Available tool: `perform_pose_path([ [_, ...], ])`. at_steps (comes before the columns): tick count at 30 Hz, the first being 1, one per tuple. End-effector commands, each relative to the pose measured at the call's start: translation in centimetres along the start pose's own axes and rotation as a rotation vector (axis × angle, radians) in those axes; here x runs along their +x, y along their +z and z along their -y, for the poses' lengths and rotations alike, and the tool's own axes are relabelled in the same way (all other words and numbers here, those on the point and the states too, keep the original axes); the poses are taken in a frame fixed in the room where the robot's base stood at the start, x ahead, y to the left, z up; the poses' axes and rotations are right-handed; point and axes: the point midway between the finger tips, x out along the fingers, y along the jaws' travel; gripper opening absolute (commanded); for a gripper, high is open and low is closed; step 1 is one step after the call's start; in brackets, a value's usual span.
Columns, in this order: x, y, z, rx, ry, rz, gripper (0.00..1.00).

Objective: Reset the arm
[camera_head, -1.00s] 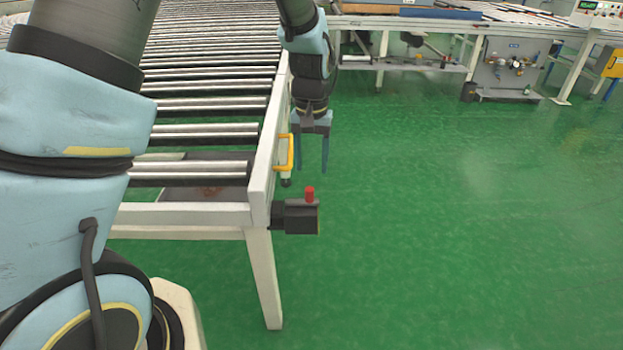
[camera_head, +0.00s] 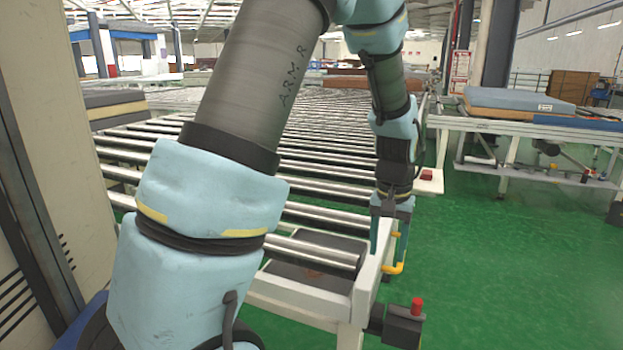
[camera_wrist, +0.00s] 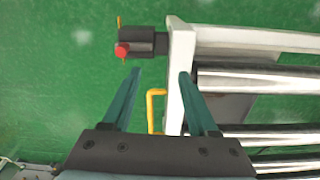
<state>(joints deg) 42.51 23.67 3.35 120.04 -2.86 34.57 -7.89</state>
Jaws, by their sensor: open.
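My gripper (camera_head: 389,237) points down at the right front corner of the roller conveyor (camera_head: 320,296), close to its white side rail. In the wrist view my gripper (camera_wrist: 158,100) shows open. The conveyor's white frame end (camera_wrist: 181,75) and a yellow handle (camera_wrist: 153,112) appear between and below the fingers in that picture. I cannot tell how high the fingertips are above the rail. My arm reaches from the lower left across the head view and hides part of the rollers.
A dark box with a red button (camera_head: 417,307) juts out from the conveyor's front corner. Mattresses (camera_head: 518,101) lie on another conveyor at the right. A stack of mattresses (camera_head: 115,108) is at the left, beside a beige cabinet (camera_head: 58,130). Green floor (camera_head: 490,270) is clear at right.

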Motion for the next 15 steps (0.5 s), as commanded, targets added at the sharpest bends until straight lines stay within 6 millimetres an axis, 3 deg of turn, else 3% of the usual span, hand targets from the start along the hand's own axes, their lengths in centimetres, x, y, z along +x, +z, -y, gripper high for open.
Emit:
perform_pose_path([
  [1, -1.9, 1.0, 3.4, -0.057, 0.001, -0.014, 0.59],
  [6, -5.3, 6.2, 12.2, -0.212, -0.005, -0.057, 0.59],
  [10, -7.0, 10.7, 16.6, -0.309, -0.019, -0.084, 0.59],
  [15, -8.0, 14.8, 19.3, -0.388, -0.036, -0.106, 0.59],
])
